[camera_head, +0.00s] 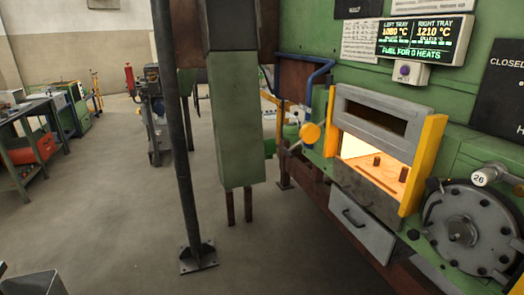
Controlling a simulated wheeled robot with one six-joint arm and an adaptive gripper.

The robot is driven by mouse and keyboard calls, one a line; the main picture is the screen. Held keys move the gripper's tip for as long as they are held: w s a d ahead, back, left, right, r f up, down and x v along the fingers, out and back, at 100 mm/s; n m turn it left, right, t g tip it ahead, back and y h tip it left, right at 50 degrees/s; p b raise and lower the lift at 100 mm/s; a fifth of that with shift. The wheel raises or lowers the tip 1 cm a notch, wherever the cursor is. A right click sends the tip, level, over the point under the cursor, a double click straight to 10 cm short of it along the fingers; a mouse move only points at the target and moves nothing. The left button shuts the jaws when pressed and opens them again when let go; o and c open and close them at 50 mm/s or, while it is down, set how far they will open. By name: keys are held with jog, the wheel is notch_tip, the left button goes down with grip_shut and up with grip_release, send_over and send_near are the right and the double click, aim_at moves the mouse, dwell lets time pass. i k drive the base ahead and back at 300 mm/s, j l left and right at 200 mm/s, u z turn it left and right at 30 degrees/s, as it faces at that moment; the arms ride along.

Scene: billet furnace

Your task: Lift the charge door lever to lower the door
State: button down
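The grey charge door (375,112) stands raised between two yellow side guides. Below it the furnace mouth (362,150) is open and glows orange, with small dark billets inside. My gripper is not in view, so its distance from the knob cannot be told.
A blue bent pipe (312,62) is above the knob. A green hanging box (236,130) and a dark floor post (178,130) stand left of the furnace. A grey drawer (361,228) and a round grey wheel plate (468,229) are below and right.

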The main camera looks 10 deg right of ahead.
aim_at(310, 132)
jog(key=i+j+u, duration=0.1)
jog(key=u, duration=0.35)
jog(key=i+u, duration=0.25)
jog(key=u, duration=0.25)
jog(key=i, duration=6.8)
jog(key=i+z, duration=0.15)
jog(key=z, duration=0.35)
jog(key=i+z, duration=0.15)
jog(key=z, duration=3.9)
